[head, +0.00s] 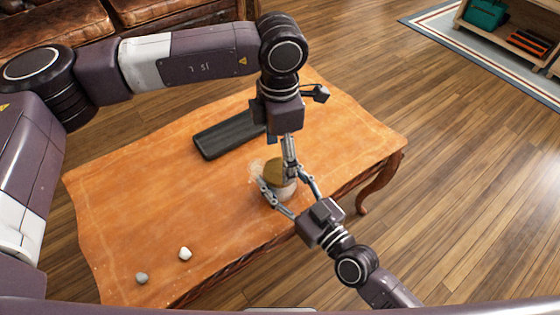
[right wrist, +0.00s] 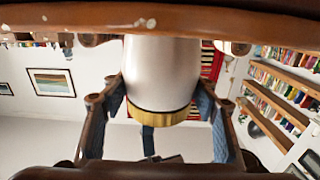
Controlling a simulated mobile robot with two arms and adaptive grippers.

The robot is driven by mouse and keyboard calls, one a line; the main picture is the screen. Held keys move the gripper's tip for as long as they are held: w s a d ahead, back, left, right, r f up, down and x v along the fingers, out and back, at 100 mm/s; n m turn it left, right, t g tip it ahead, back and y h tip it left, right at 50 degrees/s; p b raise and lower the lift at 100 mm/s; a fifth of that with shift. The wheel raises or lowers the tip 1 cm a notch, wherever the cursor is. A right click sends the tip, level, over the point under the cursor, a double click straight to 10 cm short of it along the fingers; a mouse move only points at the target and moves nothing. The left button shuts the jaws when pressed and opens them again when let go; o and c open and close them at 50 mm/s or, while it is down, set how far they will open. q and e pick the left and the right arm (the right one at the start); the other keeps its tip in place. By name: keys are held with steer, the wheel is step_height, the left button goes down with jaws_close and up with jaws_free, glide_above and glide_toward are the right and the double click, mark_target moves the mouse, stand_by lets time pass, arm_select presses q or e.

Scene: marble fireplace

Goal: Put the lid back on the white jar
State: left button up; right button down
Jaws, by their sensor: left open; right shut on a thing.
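The white jar (head: 287,192) stands near the front right edge of the orange wooden table. Its tan lid (head: 273,172) sits at the jar's mouth. The right wrist view is upside down; there the white jar (right wrist: 162,72) has the lid (right wrist: 160,117) against its rim, looking level. My right gripper (head: 285,188) comes from the lower right and is shut on the jar, one finger on each side. My left gripper (head: 289,168) points down just above the lid, open. Its fingertips partly overlap the lid, and I cannot tell whether they touch it.
A white stone (head: 185,253) and a grey stone (head: 141,277) lie at the front left. The table's left middle is bare.

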mark_target(280, 170)
arm_select(q)
steer(key=shift+r, duration=0.2)
steer(key=n, duration=0.2)
steer(key=r+n, duration=0.1)
steer(key=shift+r+n, duration=0.3)
steer(key=shift+n, duration=0.1)
steer(key=r+n, duration=0.1)
steer(key=n, duration=0.3)
steer(key=shift+r, duration=0.4)
steer(key=shift+f, duration=4.05)
